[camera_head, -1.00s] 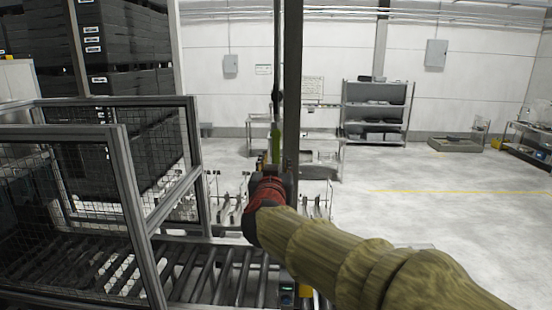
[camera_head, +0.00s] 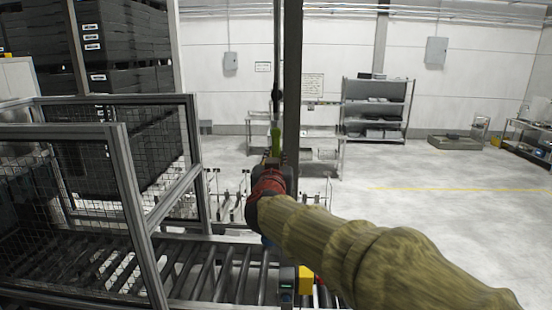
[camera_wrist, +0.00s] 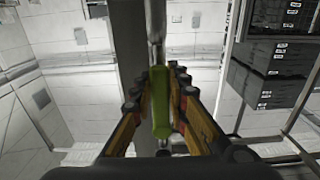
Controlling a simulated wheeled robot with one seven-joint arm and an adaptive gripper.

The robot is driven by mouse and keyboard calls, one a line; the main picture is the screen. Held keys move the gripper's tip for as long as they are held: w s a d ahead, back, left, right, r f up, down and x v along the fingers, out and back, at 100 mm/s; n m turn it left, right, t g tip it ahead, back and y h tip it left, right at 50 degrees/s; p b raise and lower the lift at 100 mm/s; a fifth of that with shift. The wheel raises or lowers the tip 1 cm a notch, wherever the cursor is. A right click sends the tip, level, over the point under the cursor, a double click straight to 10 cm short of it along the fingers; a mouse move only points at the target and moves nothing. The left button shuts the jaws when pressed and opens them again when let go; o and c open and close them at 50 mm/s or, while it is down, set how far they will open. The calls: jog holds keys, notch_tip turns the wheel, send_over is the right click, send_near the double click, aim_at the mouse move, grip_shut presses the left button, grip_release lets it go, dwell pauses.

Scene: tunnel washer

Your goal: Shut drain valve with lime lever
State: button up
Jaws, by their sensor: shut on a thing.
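The lime lever (camera_head: 275,143) shows in the head view just above my gripper (camera_head: 270,168), close to a dark vertical post. Its lower part is hidden behind my gripper. In the wrist view the lime lever (camera_wrist: 161,100) stands upright between the two fingers of my gripper (camera_wrist: 166,110), which are closed on it from both sides. A thin grey pipe (camera_wrist: 156,35) runs up from the lever's top end. The valve body is not clearly visible.
The dark post (camera_head: 292,90) stands right beside the lever. A mesh-fenced roller conveyor (camera_head: 205,270) lies to the left, with stacked dark crates (camera_head: 125,50) behind it. A shelf rack (camera_head: 375,110) stands at the back.

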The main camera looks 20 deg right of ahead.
grip_shut()
